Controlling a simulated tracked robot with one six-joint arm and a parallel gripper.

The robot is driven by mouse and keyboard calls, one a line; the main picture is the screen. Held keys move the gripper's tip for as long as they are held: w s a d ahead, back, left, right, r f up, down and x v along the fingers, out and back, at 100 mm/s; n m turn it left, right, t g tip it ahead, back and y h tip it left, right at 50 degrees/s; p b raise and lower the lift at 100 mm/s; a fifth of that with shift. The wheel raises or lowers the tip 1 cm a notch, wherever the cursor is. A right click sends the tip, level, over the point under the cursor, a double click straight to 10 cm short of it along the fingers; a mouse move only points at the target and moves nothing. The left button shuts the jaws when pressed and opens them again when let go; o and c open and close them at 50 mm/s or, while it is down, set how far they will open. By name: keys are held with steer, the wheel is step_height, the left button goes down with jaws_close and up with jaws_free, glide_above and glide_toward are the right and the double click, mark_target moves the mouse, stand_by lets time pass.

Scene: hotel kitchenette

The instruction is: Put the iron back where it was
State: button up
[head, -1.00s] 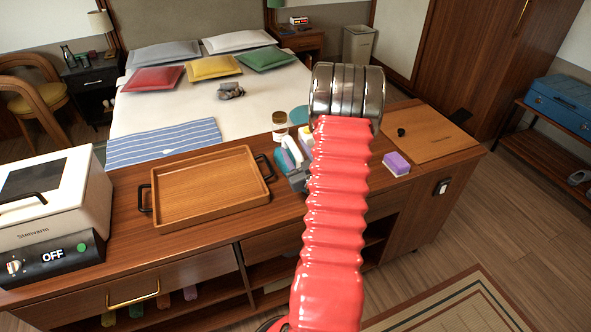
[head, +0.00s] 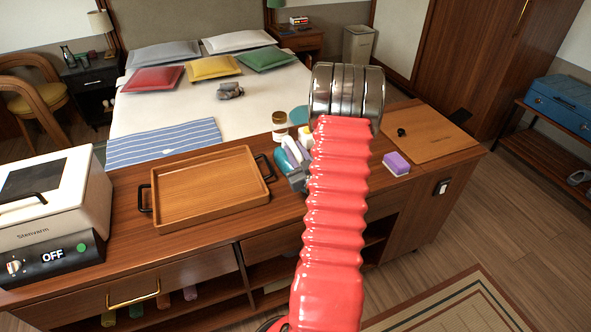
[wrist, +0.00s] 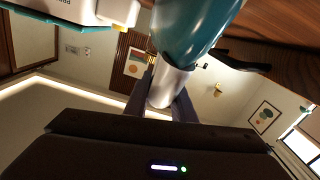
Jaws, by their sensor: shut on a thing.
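The iron (head: 285,160) is teal with a pale handle. In the head view it shows at the counter, between the wooden tray and my red arm. My gripper (head: 299,180) is beside it, mostly hidden by my arm. In the wrist view the iron's teal body (wrist: 195,28) fills the top middle. My gripper (wrist: 167,95) is shut on the iron's pale, rounded part there. I cannot tell from the head view whether the iron touches the counter.
The wooden tray (head: 205,190) lies left of the iron. A brown-lidded jar (head: 279,128) stands behind it. A purple sponge (head: 396,164) and a wooden board (head: 425,137) with a black knob lie to the right. A white cooker (head: 48,200) stands far left.

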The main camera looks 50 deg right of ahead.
jaws_close()
stand_by(0.7)
stand_by(0.3)
steer(key=shift+r, duration=5.1)
